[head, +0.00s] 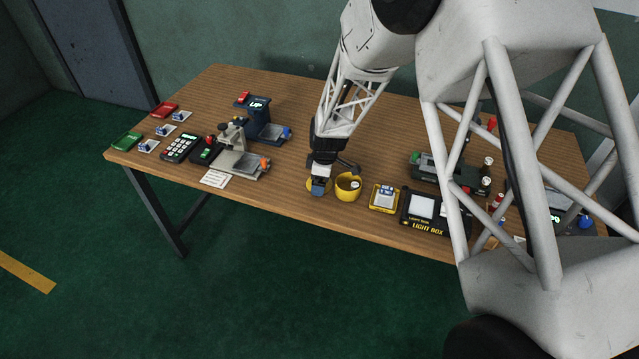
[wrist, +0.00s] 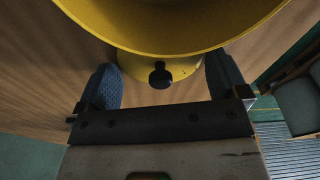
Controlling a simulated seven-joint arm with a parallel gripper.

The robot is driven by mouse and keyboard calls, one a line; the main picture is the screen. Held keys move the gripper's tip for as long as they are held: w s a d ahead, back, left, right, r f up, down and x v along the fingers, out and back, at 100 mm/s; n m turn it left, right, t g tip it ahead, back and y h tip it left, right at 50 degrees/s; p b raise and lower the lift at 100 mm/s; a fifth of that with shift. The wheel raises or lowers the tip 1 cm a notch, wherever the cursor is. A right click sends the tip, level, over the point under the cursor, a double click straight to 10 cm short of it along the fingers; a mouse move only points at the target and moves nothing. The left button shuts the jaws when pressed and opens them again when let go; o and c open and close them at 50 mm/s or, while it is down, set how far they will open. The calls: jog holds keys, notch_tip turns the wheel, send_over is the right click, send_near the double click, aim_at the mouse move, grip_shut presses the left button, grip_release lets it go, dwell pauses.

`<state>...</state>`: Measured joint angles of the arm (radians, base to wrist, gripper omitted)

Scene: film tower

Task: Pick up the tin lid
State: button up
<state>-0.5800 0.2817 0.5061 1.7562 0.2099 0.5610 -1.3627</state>
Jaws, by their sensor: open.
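The yellow tin lid (wrist: 135,62) lies beside the tin and has a black knob (wrist: 160,76). In the head view the lid (head: 310,184) is mostly hidden behind my gripper. The yellow round tin (head: 346,190) stands just right of it, open at the top; its curved wall (wrist: 175,25) fills the top of the wrist view and covers part of the lid. My gripper (head: 319,188) points down over the lid. In the wrist view my gripper (wrist: 162,80) is open, with a blue finger on either side of the knob and nothing held.
Right of the tin are a small yellow tray (head: 375,204) and the light box (head: 428,226). To the left are a grey press-like device (head: 238,155) and a white card (head: 215,179). The wood between them and my gripper is clear. The front table edge is close.

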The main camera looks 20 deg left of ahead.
jog(key=c, duration=1.1)
jog(key=shift+f, duration=0.1)
jog(key=shift+c, duration=0.7)
jog(key=shift+s, duration=0.1)
jog(key=shift+r, duration=0.2)
jog(key=c, duration=0.4)
notch_tip(320, 180, up, 10)
jog(key=shift+f, duration=0.1)
grip_shut()
jog(key=d+r, duration=0.2)
jog(key=d, duration=0.7)
jog(key=shift+d+r, duration=0.15)
jog(key=shift+d, duration=0.1)
